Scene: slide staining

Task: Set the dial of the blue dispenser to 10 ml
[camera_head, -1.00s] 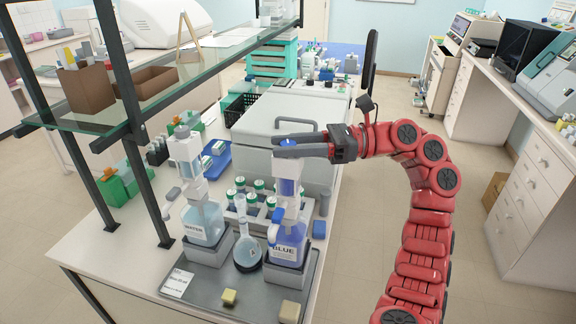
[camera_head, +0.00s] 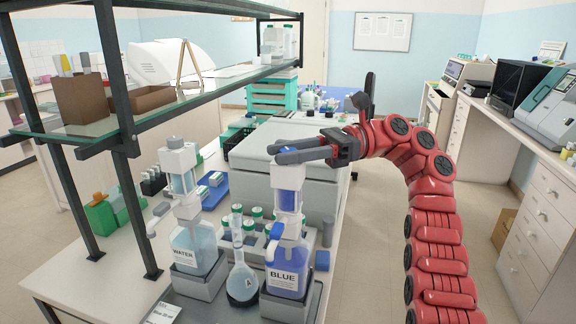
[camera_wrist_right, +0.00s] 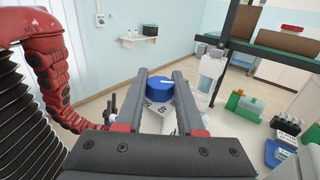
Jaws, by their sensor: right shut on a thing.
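The blue dispenser (camera_head: 286,270) is a bottle labelled BLUE with a white and blue pump head, upright on a grey stand. My right gripper (camera_head: 288,149) is at the top of its head, with its fingers on either side of the dial. In the right wrist view, the dial (camera_wrist_right: 159,91) is a round blue knob with a pale mark on top, between the two fingers (camera_wrist_right: 164,92). The gripper is shut on it. White faces with dark digits show below the knob, partly hidden, and I cannot read the setting. My left gripper is not in view.
The WATER dispenser (camera_head: 192,248) stands to the left, with a volumetric flask (camera_head: 241,278) between the bottles. Green-capped vials (camera_head: 256,222) stand behind. A glass shelf (camera_head: 90,128) on dark posts overhangs the bench at left. Open floor lies to the right.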

